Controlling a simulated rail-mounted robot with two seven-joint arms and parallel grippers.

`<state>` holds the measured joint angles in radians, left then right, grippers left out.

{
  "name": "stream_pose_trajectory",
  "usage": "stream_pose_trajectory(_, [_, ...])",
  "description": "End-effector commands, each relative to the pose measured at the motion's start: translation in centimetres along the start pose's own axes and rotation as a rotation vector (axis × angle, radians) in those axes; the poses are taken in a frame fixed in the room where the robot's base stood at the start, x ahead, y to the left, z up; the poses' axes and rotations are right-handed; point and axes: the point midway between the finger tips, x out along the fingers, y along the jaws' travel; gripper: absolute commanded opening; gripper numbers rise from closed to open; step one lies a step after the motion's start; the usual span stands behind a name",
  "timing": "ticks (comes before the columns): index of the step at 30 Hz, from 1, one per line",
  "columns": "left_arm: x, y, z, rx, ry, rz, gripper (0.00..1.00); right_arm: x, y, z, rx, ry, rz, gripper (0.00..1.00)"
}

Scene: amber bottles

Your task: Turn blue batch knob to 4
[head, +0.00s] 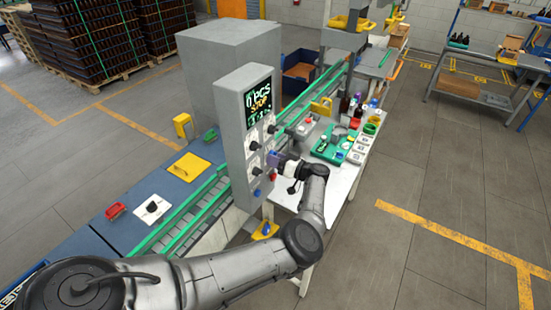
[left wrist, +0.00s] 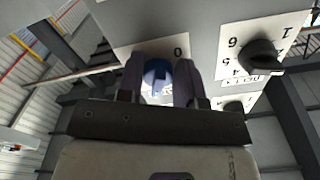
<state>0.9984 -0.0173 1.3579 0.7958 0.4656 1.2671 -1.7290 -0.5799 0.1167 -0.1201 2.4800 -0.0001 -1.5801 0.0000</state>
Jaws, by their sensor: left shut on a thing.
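The blue batch knob (left wrist: 157,72) sits on a white dial plate (left wrist: 126,52) on the grey control panel. In the left wrist view it is between the two fingers of my left gripper (left wrist: 160,85), which is shut on it. A "0" shows on the plate above the knob; its other marks are hidden by the fingers. In the head view my left gripper (head: 275,160) is at the panel's right side, and the blue knob is hard to make out there. My right gripper is not in view.
A black knob (left wrist: 262,55) on a numbered dial is right of the gripper in the wrist view. A green-railed conveyor (head: 190,225) runs past the panel. A white table (head: 345,178) with a green tray (head: 327,150) and bottles stands to the right. Open floor lies further right.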

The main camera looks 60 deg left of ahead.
Motion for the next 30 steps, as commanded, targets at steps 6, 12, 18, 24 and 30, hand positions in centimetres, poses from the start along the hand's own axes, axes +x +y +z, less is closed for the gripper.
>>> stream_pose_trajectory(6, [-0.03, 0.03, 0.08, 0.006, -0.001, 0.001, 0.1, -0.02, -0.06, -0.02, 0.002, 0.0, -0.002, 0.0])
stream_pose_trajectory(12, [-0.03, 0.03, 0.07, 0.005, -0.001, 0.001, 0.1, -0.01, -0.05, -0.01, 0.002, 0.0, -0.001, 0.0])
stream_pose_trajectory(18, [-0.02, 0.02, 0.05, 0.005, 0.0, 0.001, 0.53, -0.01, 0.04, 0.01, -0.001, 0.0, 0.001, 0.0])
stream_pose_trajectory(24, [0.0, 0.01, 0.02, 0.004, 0.0, 0.0, 0.56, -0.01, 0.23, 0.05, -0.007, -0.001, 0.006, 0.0])
stream_pose_trajectory(30, [-0.9, 0.1, 0.14, 0.003, -0.001, 0.002, 0.56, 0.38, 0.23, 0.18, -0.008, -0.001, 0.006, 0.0])
